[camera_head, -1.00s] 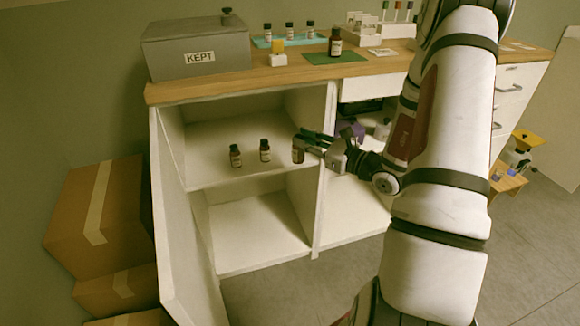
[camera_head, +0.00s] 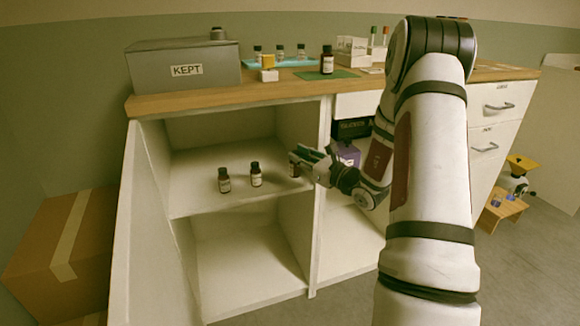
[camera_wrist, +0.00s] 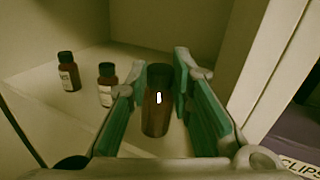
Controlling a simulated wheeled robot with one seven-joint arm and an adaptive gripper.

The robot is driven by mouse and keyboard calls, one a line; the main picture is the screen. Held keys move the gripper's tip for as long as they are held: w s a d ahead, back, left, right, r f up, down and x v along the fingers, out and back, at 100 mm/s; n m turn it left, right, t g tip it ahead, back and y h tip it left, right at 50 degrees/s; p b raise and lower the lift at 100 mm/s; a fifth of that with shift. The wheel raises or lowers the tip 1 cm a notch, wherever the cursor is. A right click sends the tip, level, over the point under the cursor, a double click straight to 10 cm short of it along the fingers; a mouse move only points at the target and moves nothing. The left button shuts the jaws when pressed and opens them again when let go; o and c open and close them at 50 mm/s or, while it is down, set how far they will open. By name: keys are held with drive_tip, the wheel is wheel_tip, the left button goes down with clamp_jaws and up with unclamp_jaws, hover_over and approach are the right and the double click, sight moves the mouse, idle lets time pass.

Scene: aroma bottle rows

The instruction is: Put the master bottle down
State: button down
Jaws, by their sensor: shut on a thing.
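My gripper (camera_head: 300,163) is shut on a small dark brown bottle (camera_wrist: 157,112) with a black cap, inside the upper compartment of the open cabinet. The bottle stands upright between the green finger pads in the wrist view; I cannot tell whether its base touches the shelf (camera_head: 205,200). In the head view the fingers partly hide it. Two similar labelled bottles stand on the shelf to its left, the nearer one (camera_head: 256,175) and the farther one (camera_head: 224,181). Which bottle is the master is not readable.
The cabinet divider (camera_head: 320,200) is close on the right of my gripper. On the counter (camera_head: 270,90) are a grey KEPT box (camera_head: 187,70), a larger brown bottle (camera_head: 327,60) on a green mat (camera_head: 340,74), and several small bottles on a teal tray. Shelf room is free behind the bottles.

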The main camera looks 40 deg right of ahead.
drive_tip(key=shift+w+d+f+b, duration=0.1)
drive_tip(key=shift+w+f+b, duration=0.5)
drive_tip(key=shift+w, duration=0.3)
drive_tip(key=shift+w+f+b, duration=0.35)
drive_tip(key=shift+w+f, duration=0.35)
drive_tip(key=shift+w, duration=0.25)
drive_tip(key=shift+w+d+f+b, duration=0.1)
drive_tip(key=shift+w+f+b, duration=0.5)
drive_tip(key=shift+w, duration=0.3)
drive_tip(key=shift+f, duration=0.1)
drive_tip(key=shift+f, duration=0.15)
drive_tip(key=c, duration=1.7)
unclamp_jaws()
